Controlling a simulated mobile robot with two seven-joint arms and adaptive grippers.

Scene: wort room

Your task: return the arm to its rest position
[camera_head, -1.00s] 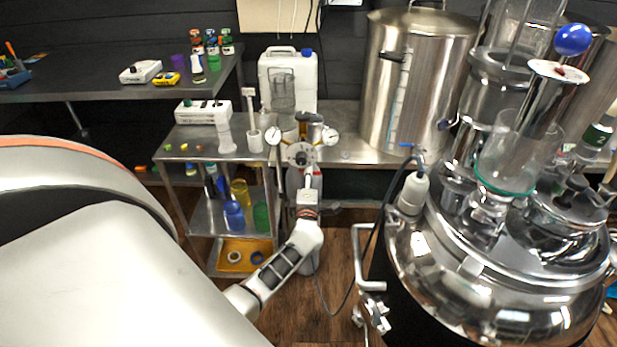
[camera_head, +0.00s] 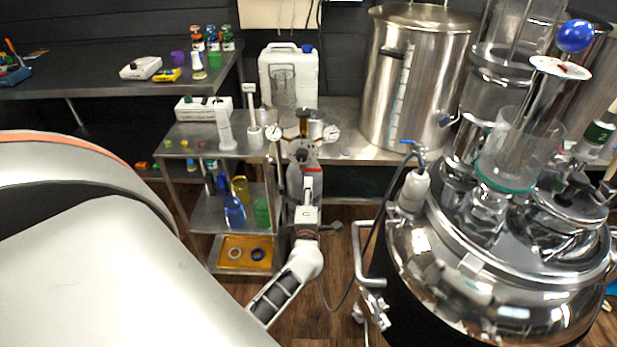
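My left arm comes in from the left as a large white link (camera_head: 80,255) with an orange edge. Its slimmer white-and-grey forearm (camera_head: 278,295) rises from the bottom to a white wrist joint (camera_head: 302,260) in the middle of the view. The arm points up the picture from there. My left gripper (camera_head: 303,152) appears small and dark at its far end, overlapping the metal fitting with two round gauges (camera_head: 331,133). Its fingers do not stand out from the fitting, so opening and contact cannot be told. I see nothing clearly held. My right gripper is out of view.
A wheeled shelf cart (camera_head: 205,213) with bottles and an orange tray (camera_head: 228,262) stands left of the arm. A shiny kettle (camera_head: 440,270) with glassware stands close on the right. A steel pot (camera_head: 410,85) and white jerrycan (camera_head: 281,72) stand behind. Little wooden floor (camera_head: 335,270) is free.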

